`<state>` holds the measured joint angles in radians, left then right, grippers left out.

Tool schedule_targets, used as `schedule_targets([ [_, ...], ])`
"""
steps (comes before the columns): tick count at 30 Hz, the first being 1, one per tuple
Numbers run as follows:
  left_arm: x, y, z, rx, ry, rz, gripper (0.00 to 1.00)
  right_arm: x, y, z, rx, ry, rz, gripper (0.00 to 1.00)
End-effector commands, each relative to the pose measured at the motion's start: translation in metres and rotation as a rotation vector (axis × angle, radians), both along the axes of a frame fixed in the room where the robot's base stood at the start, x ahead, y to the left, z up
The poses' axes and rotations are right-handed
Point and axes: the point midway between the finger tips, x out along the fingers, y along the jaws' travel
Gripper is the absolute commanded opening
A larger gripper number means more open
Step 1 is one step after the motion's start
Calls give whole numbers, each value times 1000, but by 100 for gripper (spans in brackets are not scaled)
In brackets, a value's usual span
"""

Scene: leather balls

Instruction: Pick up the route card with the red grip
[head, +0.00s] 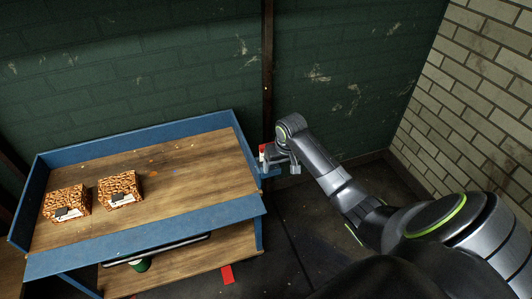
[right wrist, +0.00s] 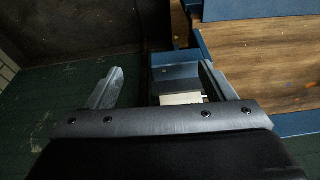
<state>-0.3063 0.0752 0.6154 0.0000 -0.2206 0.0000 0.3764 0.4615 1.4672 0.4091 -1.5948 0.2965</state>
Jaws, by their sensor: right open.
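A small card with a red and white edge (head: 262,150) stands upright at the right end of the blue-framed table, partly hidden by my right gripper (head: 282,166). A blue holder (head: 270,173) sticks out from the table's end below it. In the right wrist view, the open fingers of my right gripper (right wrist: 161,72) show either side of the blue holder (right wrist: 176,73). A pale cream piece (right wrist: 181,98) shows between them, close to the right finger; no red shows there. I cannot tell whether a finger touches it. My left gripper is not in view.
The table (head: 185,165) has a raised blue rim. Two brown patterned boxes (head: 67,201) (head: 120,189) stand on its left. A lower shelf (head: 190,262) holds a dark flat thing and a green item. A red patch (head: 227,274) lies below. Green and brick walls are close behind.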

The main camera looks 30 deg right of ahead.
Motion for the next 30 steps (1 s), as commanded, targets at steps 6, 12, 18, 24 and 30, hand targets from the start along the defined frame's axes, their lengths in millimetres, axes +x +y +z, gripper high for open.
schedule_targets([
  [6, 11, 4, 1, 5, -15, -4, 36, 26, 2, 117, -9, -22, 11, 76],
  [12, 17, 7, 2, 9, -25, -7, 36, 24, 5, 176, -23, -16, 18, 76],
  [18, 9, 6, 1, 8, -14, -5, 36, 28, 5, 162, -23, -8, 16, 76],
  [24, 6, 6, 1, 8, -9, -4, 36, 39, 2, 119, -22, -7, 16, 76],
  [30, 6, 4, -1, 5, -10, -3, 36, 49, 0, 81, -23, -9, 17, 76],
])
